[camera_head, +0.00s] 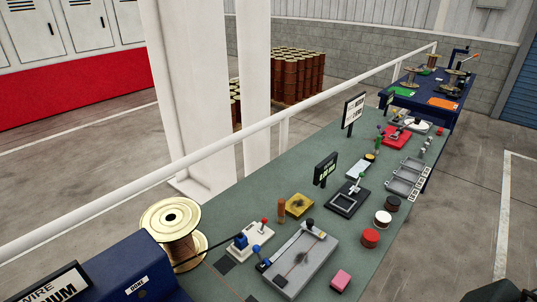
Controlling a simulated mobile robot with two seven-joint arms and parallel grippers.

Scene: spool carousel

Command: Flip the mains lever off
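Several small lever devices stand on the long green bench, and I cannot tell for sure which is the mains lever. A white-based device (250,243) with blue parts and a red-knobbed lever (264,224) stands near the bench's left edge. Beside it is a grey plate fixture (299,262) with a black knob at its far end and a blue knob at its near left. A black-framed device (348,199) with an upright handle stands farther back. A red-based device (396,136) is farther still. Neither gripper's fingertips show.
The green bench (225,195) has a white rail along its left side. A brass spool (171,222) and a blue box (125,270) labelled DONE are at the lower left. A dark piece pokes in bottom right.

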